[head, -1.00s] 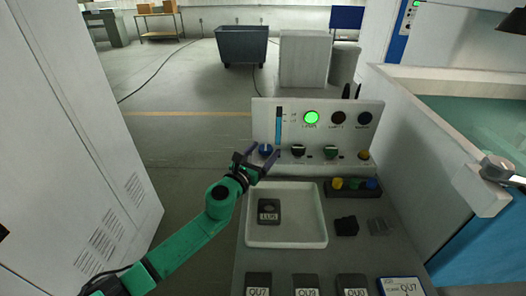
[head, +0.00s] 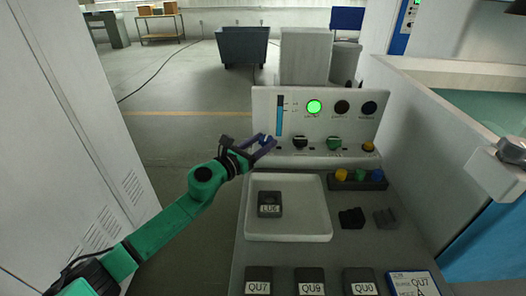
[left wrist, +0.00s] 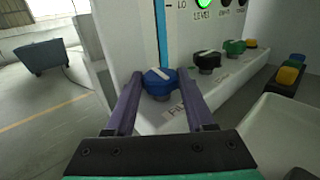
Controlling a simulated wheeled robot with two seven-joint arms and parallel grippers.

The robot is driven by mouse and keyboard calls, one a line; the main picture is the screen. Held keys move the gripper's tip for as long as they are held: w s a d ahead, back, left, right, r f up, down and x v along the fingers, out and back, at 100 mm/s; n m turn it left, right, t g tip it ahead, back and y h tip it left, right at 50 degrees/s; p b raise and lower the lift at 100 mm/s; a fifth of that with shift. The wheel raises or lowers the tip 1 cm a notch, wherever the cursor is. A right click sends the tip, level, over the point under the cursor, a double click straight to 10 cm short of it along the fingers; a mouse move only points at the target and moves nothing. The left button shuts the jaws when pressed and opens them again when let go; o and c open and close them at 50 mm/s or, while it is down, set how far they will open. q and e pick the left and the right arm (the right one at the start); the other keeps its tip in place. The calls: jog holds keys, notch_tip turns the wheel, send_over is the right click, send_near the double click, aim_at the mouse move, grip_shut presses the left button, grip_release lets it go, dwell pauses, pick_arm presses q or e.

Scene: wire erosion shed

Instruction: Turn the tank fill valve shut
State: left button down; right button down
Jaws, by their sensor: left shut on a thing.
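The fill valve is a blue knob (left wrist: 158,82) with a white pointer bar, low on the left end of the pale control panel (head: 360,130). A partly hidden label sits below it in the left wrist view. My left gripper (head: 268,143) reaches it from the left, and its two purple fingers are shut on the knob, one on each side. The gripper mostly covers the knob in the head view. Above it is a blue level gauge (head: 279,118), and the green level lamp (head: 314,107) is lit. My right gripper is not in view.
Black (head: 300,142), green (head: 334,143) and yellow (head: 368,147) controls sit right of the valve. A white tray (head: 323,235) holding a labelled block stands in front. A tall pale cabinet (head: 110,150) is at left. A machine tank wall (head: 440,150) rises at right.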

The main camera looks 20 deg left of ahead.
pick_arm(q)
jog(key=m+g+h+b, duration=0.1)
jog(key=h+b, duration=0.1)
jog(key=b, duration=0.1)
jog(key=m+g+h+b, duration=0.2)
jog(key=b, duration=0.2)
jog(key=m+g+h+b, duration=0.2)
jog(key=b, duration=0.1)
jog(key=shift+w+a+f+h+b, duration=0.25)
jog(key=shift+w+a+h+b, duration=0.05)
jog(key=shift+w+a, duration=0.05)
jog(key=shift+r+m+g+h+b, duration=0.25)
jog(key=shift+m+g+h+b, duration=0.35)
jog(key=shift+m+g, duration=0.45)
jog(key=shift+w+a+r+m+g+h, duration=0.1)
jog(key=shift+m+g+h, duration=0.3)
jog(key=shift+g, duration=0.25)
jog(key=shift+w+m+g+h, duration=0.1)
jog(key=shift+m+g+h, duration=0.2)
jog(key=shift+m+g, duration=0.25)
jog(key=shift+m+g+h+b, duration=0.3)
jog(key=shift+m+g+b, duration=0.1)
jog(key=shift+g, duration=0.45)
jog(key=shift+c, duration=1.3)
grip_release()
jog(key=shift+s, duration=0.1)
jog(key=shift+r, duration=0.1)
jog(key=shift+t, duration=0.3)
